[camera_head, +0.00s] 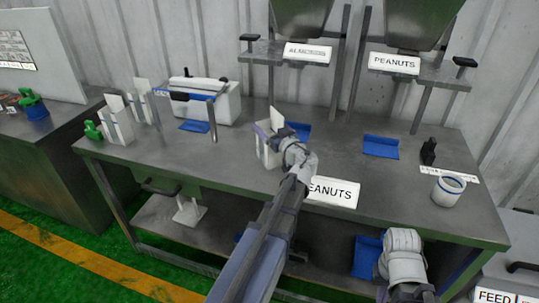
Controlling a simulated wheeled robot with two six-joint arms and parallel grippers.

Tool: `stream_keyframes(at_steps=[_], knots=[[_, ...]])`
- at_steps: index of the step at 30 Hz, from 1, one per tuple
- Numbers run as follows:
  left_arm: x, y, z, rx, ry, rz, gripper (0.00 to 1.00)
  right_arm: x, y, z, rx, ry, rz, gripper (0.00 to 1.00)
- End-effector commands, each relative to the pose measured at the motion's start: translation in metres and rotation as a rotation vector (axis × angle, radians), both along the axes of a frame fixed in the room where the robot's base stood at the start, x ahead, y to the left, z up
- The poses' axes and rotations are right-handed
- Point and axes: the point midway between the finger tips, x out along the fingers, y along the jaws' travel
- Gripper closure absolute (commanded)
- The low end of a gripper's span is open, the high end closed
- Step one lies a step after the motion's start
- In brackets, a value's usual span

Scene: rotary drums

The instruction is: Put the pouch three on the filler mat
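A white open-topped pouch (267,157) with a tall back flap stands upright on the bench near the middle. My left gripper (284,140) is right at its right side; my wrist hides the fingers, so I cannot tell whether they grip it. Two similar pouches stand at the bench's left end, one in front (117,125) and one behind (141,105). No number is readable on any pouch. A blue mat (301,129) lies under the almonds hopper, partly behind my wrist. Another blue mat (380,146) lies under the peanuts hopper. My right arm shows at lower right, its fingers out of sight.
A white sealer-like machine (218,105) stands at the back left with a blue mat (194,126) before it. A white cup (447,190) and a small black item (428,152) are at the right. A peanuts sign (334,193) is at the front edge. The bench's left front is clear.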

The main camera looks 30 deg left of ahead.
Motion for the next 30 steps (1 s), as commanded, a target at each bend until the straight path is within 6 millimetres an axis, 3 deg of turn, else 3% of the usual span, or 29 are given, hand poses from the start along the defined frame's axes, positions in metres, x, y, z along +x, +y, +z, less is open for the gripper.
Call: stream_keyframes(at_steps=[2, 24, 30], knots=[[-0.0001, -0.0001, 0.0000, 0.000, 0.000, 0.000, 0.17, 0.0000, 0.0000, 0.0000, 0.000, 0.000, 0.000, 1.00], [0.0000, -0.0002, 0.0000, 0.000, 0.000, 0.000, 1.00, 0.0000, 0.0000, 0.0000, 0.000, 0.000, 0.000, 1.00], [0.0000, -0.0002, 0.0000, 0.000, 0.000, 0.000, 1.00, 0.0000, 0.0000, 0.0000, 0.000, 0.000, 0.000, 1.00]])
